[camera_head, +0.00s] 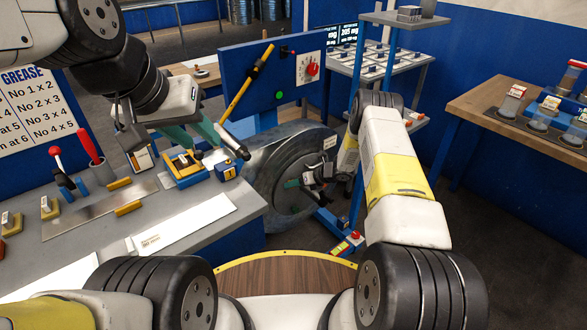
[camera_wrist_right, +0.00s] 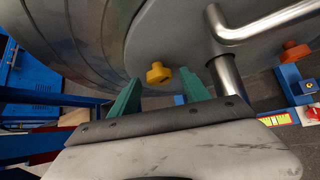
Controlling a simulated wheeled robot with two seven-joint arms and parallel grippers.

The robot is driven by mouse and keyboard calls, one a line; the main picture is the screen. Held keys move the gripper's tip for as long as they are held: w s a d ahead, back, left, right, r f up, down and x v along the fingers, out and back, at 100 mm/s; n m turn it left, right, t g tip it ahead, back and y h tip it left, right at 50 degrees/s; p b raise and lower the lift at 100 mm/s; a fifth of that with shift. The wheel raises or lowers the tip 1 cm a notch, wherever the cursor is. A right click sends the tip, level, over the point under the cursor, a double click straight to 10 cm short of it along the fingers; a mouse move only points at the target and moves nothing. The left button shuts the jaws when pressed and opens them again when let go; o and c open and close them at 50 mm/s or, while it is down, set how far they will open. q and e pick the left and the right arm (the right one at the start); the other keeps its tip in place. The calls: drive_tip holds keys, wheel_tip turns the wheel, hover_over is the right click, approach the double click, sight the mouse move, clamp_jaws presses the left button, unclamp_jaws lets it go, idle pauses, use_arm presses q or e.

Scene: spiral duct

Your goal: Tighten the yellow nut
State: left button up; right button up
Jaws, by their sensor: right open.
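The yellow nut (camera_wrist_right: 158,73) sits on the grey round face of the spiral duct (camera_wrist_right: 180,32) in the right wrist view. My right gripper (camera_wrist_right: 160,90) is open, with one teal finger on each side and the nut in the gap near the fingertips. I see no contact between fingers and nut. In the head view my right gripper (camera_head: 303,183) is in front of the round duct face (camera_head: 285,165), and I cannot make out the nut there. My left gripper (camera_head: 205,140) is above the workbench, by a dark and silver cylinder (camera_head: 233,142); whether it grips it is unclear.
A bent metal handle (camera_wrist_right: 265,22) and a metal post (camera_wrist_right: 226,75) stand close to the right finger. A grey workbench (camera_head: 180,225) with tools is on the left. A blue panel with a red knob (camera_head: 312,69) rises behind the duct. A wooden table (camera_head: 480,105) is at right.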

drive_tip(key=shift+w+a+f, duration=0.1)
drive_tip(key=shift+a+f, duration=0.05)
drive_tip(key=shift+c, duration=0.2)
clamp_jaws()
drive_tip(key=shift+w+d+f+m+g+y, duration=0.1)
drive_tip(key=shift+m+g+y, duration=0.35)
drive_tip(key=shift+y, duration=0.3)
drive_tip(key=shift+d+f+m+g+y, duration=0.1)
drive_tip(key=shift+m+g+y, duration=0.25)
drive_tip(key=shift+m+y, duration=0.3)
drive_tip(key=shift+o, duration=0.2)
unclamp_jaws()
